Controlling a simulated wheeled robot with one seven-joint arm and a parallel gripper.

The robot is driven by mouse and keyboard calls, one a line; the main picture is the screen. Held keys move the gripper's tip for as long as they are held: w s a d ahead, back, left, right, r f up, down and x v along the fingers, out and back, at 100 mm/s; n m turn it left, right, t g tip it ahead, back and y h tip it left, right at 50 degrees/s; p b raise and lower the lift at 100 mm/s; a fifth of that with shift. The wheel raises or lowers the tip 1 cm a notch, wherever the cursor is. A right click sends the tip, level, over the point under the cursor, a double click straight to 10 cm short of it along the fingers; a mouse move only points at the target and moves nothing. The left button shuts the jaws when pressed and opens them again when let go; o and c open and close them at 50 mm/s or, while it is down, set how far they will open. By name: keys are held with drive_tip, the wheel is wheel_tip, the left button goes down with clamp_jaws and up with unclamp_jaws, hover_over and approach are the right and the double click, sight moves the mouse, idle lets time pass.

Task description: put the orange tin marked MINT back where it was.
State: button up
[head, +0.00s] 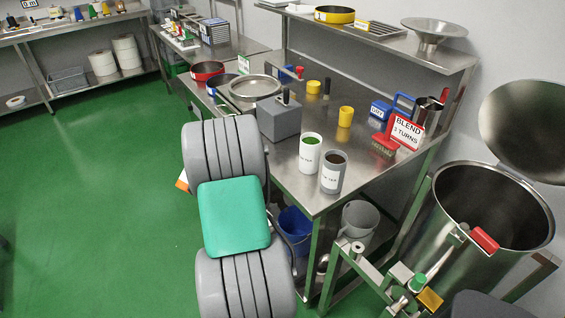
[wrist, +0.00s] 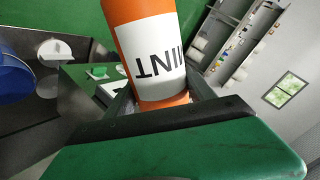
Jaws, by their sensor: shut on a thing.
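The orange tin (wrist: 155,50) has a white label with dark letters reading MINT, upside down in the wrist view. My gripper (wrist: 160,98) is shut on it, with a finger at either side of its lower part in that picture. In the head view only a small orange and white bit of the tin (head: 182,181) shows, left of my arm, over the green floor and off the steel table (head: 310,195). My arm hides the gripper and most of the tin there. A white tin with green contents (head: 310,154) and a grey tin with brown contents (head: 334,173) stand on that table.
A grey block (head: 279,120), a round sieve (head: 254,88) and a yellow cup (head: 345,117) are on the table. A BLEND sign (head: 405,131) stands at its right. An open steel drum (head: 490,215) is at far right. Green floor (head: 90,190) is clear at left.

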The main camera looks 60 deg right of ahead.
drive_tip(key=s+d+r+g+h+b, duration=0.1)
drive_tip(key=s+d+h, duration=0.15)
drive_tip(key=d, duration=0.35)
drive_tip(key=s+d+r+g+h+b, duration=0.1)
drive_tip(key=s+d+h+b, duration=0.1)
drive_tip(key=d+h, duration=0.25)
drive_tip(key=s+d+r+m+g+h+b, duration=0.1)
drive_tip(key=s+d+r+g+h+b, duration=0.25)
drive_tip(key=s+d+r, duration=0.45)
drive_tip(key=s+d+r+m+g+h+b, duration=0.15)
drive_tip(key=s+d+r+g, duration=0.25)
drive_tip(key=s+d, duration=0.4)
wheel_tip(320, 180, down, 9)
drive_tip(key=s+a, duration=0.1)
drive_tip(key=shift+s+a+n, duration=0.15)
drive_tip(key=shift+n, duration=0.2)
drive_tip(key=o, duration=1.1)
